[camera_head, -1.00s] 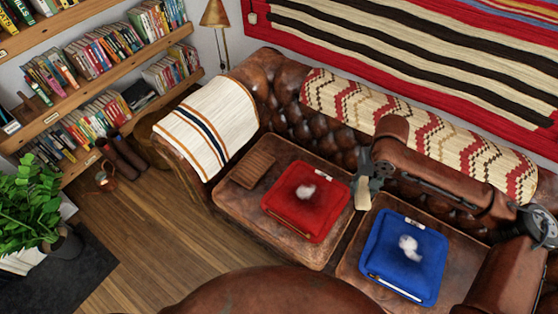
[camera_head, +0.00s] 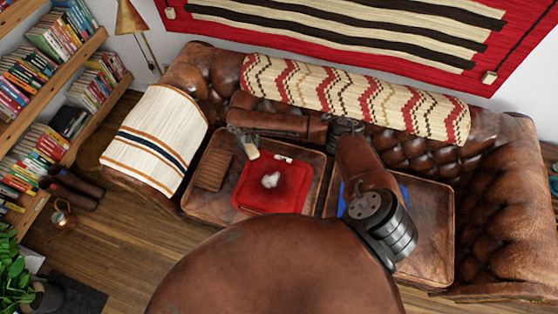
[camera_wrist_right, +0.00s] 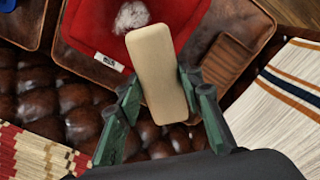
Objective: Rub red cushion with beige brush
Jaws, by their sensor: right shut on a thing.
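The red cushion (camera_head: 258,198) lies on the left seat of the brown leather sofa. A white fluffy tuft (camera_head: 271,180) sits on a dusty grey patch at its middle. My right gripper (camera_head: 243,136) is shut on the beige brush (camera_head: 252,150), over the cushion's upper left corner. In the right wrist view the brush (camera_wrist_right: 158,75) is a pale rounded block between the green fingers (camera_wrist_right: 158,98). Its far end overlaps the red cushion (camera_wrist_right: 185,12) in that view, near the tuft (camera_wrist_right: 132,16); whether it touches cannot be told. My left gripper is out of view.
A brown ridged block (camera_head: 212,171) lies left of the red cushion. A blue cushion (camera_head: 404,189) on the right seat is mostly hidden by my right arm. A patterned roll (camera_head: 350,98) lies along the sofa back. A striped blanket (camera_head: 155,135) covers the left armrest.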

